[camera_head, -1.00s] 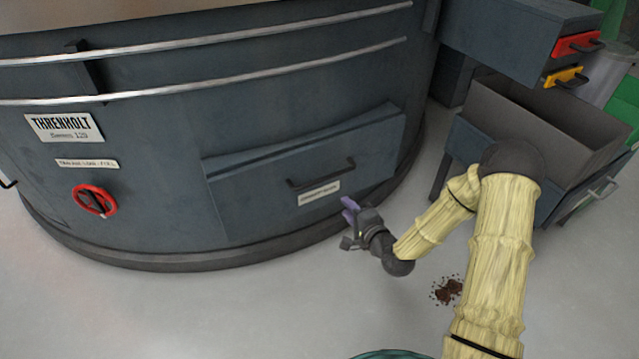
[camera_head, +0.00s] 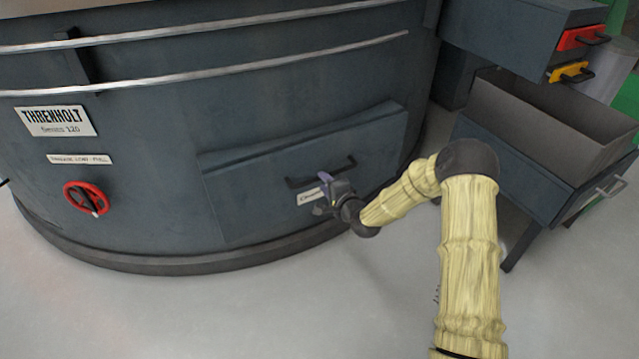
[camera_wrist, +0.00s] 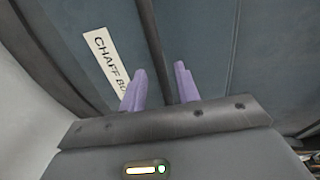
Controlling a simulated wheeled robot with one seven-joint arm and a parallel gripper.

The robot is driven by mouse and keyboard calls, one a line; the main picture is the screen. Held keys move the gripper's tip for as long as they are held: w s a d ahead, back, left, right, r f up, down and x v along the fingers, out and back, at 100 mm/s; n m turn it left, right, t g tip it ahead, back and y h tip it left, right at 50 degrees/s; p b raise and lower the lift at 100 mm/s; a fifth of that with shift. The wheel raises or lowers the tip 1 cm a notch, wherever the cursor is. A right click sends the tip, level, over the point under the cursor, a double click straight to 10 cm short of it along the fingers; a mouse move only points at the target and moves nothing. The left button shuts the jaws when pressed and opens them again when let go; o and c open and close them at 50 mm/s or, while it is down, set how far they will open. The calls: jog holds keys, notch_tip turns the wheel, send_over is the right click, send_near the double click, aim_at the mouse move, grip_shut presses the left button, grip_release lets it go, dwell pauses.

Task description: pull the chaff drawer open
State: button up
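The chaff drawer (camera_head: 250,195) is a wide dark blue-grey front low on the round machine, and it looks shut. Its dark bar handle (camera_head: 305,180) runs across the upper middle, with a white label (camera_head: 307,197) below. In the wrist view the label (camera_wrist: 103,55) reads "CHAFF BO…", its end hidden by a finger. My gripper (camera_head: 326,178) is at the handle and covers part of it. In the wrist view the purple fingers of my gripper (camera_wrist: 160,70) are apart, and the handle (camera_wrist: 152,40) runs between them. I cannot tell whether either finger touches it.
A red knob (camera_head: 86,198) and a nameplate (camera_head: 56,121) are on the machine at left. Two rails cross above the drawer. An open-topped grey bin (camera_head: 500,170) on legs stands at right, under a cabinet with red (camera_head: 582,38) and yellow (camera_head: 571,72) handles. The floor in front is clear.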

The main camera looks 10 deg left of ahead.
aim_at(319, 179)
jog(key=shift+b+x, duration=0.55)
jog(key=shift+x, duration=1.45)
grip_shut()
jog(key=shift+d, duration=0.1)
